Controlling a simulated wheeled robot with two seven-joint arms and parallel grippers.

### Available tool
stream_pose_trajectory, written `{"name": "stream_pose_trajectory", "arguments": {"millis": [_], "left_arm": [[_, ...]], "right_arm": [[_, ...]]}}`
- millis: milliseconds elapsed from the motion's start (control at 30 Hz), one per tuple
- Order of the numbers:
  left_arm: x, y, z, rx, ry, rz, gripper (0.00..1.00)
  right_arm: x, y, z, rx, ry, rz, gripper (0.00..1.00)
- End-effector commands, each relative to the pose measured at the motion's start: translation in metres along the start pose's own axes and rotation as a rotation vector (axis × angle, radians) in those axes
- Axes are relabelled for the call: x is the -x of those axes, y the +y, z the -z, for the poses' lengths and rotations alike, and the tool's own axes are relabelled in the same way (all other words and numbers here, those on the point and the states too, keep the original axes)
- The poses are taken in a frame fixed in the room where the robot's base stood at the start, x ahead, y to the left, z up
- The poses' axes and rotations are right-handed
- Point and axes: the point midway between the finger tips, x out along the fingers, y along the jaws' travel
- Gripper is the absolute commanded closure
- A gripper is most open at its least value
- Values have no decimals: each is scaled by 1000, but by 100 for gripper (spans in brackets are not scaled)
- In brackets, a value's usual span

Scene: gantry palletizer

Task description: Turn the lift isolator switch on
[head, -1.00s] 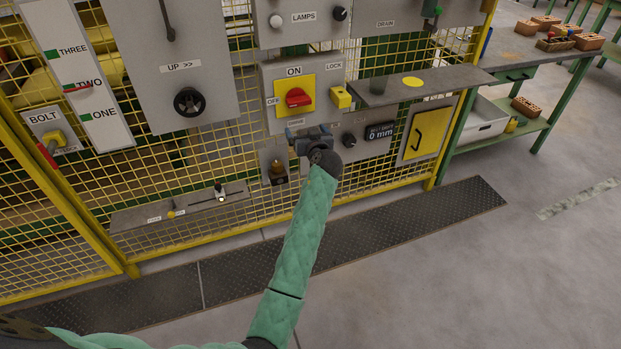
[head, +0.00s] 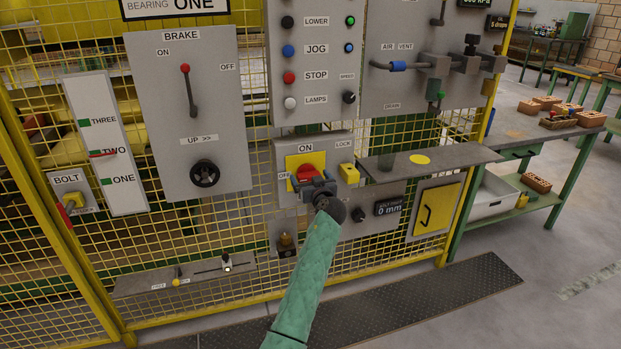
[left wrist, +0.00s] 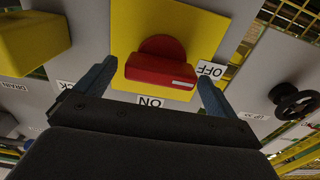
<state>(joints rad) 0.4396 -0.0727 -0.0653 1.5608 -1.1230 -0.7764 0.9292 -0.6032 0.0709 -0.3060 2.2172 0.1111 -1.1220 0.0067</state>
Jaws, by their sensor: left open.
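The lift isolator switch has a red handle (head: 310,172) on a yellow plate (head: 291,162), with ON above it and OFF to its left. In the left wrist view, which is turned over, the red handle (left wrist: 160,70) lies crosswise. The white mark on its front is near the end toward the OFF label (left wrist: 211,70). My left gripper (head: 314,184) is open at the switch and partly covers the handle in the head view. Its blue fingers (left wrist: 155,78) stand one on each side of the handle, with gaps. My right gripper is out of view.
A yellow lock block (head: 348,173) sits just right of the switch. A grey shelf (head: 450,157) juts out to its right. A black UP handwheel (head: 204,174) is to the left. Below are a small brass-coloured part (head: 286,241) and a 0 mm display (head: 388,207).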

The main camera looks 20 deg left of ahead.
Motion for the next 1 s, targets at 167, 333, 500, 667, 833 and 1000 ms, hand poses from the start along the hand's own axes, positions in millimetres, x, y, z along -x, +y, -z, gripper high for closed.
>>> {"name": "stream_pose_trajectory", "arguments": {"millis": [167,333,500,667,833,1000], "left_arm": [[-2,0,0,0,0,0,5],[-2,0,0,0,0,0,17],[-2,0,0,0,-1,0,50],[-2,0,0,-4,-1,0,50],[-1,0,-1,-39,-1,0,50],[-1,1,-1,-125,-1,0,50]], "right_arm": [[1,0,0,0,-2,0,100],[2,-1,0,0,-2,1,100],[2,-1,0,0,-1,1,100],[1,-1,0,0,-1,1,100],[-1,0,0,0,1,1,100],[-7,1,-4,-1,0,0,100]]}}
